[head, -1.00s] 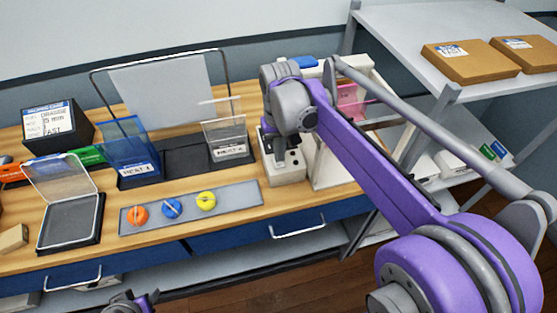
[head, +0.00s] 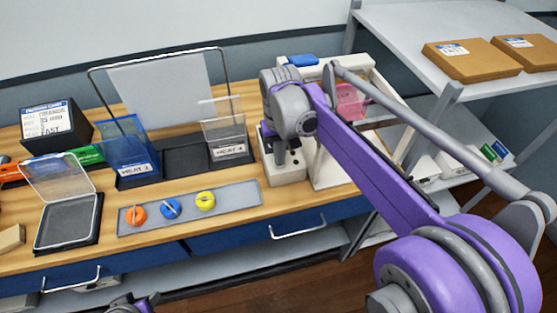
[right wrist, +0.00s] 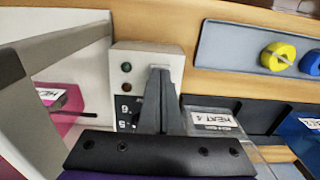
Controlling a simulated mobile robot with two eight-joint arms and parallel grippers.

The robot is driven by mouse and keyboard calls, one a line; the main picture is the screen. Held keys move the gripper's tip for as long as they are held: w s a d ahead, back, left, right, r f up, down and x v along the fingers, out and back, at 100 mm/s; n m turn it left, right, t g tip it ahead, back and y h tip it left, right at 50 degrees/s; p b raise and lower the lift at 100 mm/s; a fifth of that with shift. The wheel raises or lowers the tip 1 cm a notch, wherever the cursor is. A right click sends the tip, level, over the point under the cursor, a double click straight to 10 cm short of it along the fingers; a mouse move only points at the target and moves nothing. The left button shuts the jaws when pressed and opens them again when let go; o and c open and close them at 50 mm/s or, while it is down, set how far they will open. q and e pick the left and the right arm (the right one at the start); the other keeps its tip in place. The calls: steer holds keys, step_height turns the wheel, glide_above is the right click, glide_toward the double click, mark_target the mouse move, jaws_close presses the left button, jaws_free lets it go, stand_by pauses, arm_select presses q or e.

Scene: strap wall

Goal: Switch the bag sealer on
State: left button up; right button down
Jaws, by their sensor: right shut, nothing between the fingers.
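The bag sealer's pale control box (head: 287,172) stands at the right end of the wooden bench, beside its white frame (head: 330,176). In the right wrist view the box (right wrist: 122,53) shows a green lamp (right wrist: 126,68), a dark reddish lamp (right wrist: 124,90) and a black numbered scale (right wrist: 126,112). My right gripper (right wrist: 161,72) is shut and empty, its fingertips over the box face beside the lamps; contact is unclear. They hide what lies behind them. In the head view my right gripper (head: 268,143) is at the box's left side. My left gripper (head: 132,303) only peeks in at the bottom edge.
A pink piece (head: 350,101) is inside the white frame. Shelves with cartons (head: 471,61) are at the right.

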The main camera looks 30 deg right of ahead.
arm_select(q)
steer(key=shift+s+f, duration=0.1)
steer(key=shift+f, duration=0.1)
arm_select(e)
steer(key=shift+f, duration=0.25)
steer(key=shift+r+p, duration=1.85)
steer(key=shift+r, duration=1.7)
arm_select(q)
steer(key=r, duration=0.1)
steer(key=w+r, duration=0.1)
steer(key=r, duration=0.1)
steer(key=w+r, duration=0.1)
steer(key=r, duration=0.1)
steer(key=shift+w+r, duration=0.1)
steer(key=shift+r, duration=0.15)
arm_select(e)
steer(key=shift+w, duration=0.1)
steer(key=shift+s+f, duration=0.1)
steer(key=shift+s, duration=0.1)
